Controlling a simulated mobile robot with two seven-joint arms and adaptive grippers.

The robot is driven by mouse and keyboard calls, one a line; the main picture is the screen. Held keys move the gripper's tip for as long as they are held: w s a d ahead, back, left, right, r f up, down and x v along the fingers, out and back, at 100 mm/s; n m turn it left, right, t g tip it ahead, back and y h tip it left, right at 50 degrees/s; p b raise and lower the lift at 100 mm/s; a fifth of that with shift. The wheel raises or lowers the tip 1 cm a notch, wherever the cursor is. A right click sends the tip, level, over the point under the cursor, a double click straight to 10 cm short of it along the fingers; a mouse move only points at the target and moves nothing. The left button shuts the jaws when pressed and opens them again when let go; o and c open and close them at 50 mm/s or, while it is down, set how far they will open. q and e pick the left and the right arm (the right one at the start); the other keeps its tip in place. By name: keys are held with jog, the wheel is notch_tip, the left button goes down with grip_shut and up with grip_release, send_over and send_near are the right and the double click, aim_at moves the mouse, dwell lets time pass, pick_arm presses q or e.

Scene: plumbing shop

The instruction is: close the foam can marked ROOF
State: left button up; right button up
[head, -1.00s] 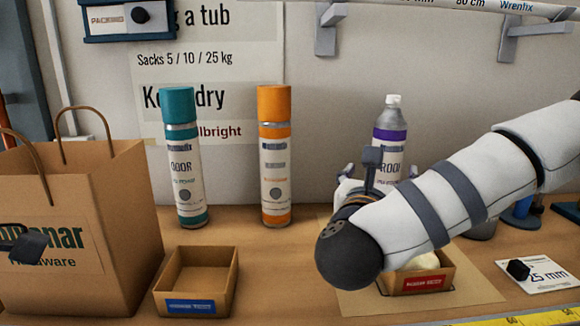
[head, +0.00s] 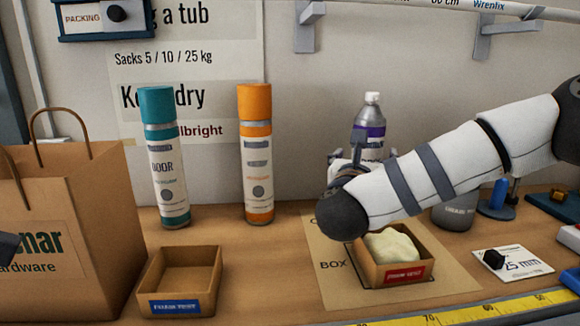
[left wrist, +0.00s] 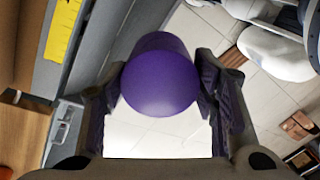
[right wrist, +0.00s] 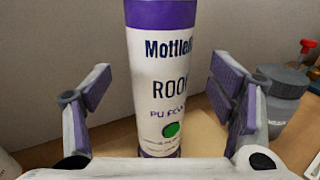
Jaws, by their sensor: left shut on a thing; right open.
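The foam can marked ROOF (head: 370,131) stands upright at the back of the bench, with a white nozzle top showing and no cap on it. My right gripper (right wrist: 160,92) is open, its fingers on either side of the can with gaps visible; my right arm hides the can's lower part in the head view. The can's label (right wrist: 165,85) fills the middle of the right wrist view. My left gripper (left wrist: 160,95) is shut on a purple cap (left wrist: 160,85), held above the floor in the left wrist view.
A teal can (head: 163,150) and an orange can (head: 256,150) stand left of the ROOF can. A paper bag (head: 85,220) and an empty cardboard box (head: 150,283) are at the left. A box with pale contents (head: 378,274) sits in front of my right arm. A grey jar (head: 455,215) stands right.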

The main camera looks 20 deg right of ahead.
jog(key=x, duration=0.4)
jog(key=shift+w+d+r, duration=0.2)
jog(key=shift+w+r, duration=0.05)
jog(key=shift+r, duration=0.05)
jog(key=shift+c, duration=0.2)
jog(key=shift+r, duration=0.1)
grip_shut()
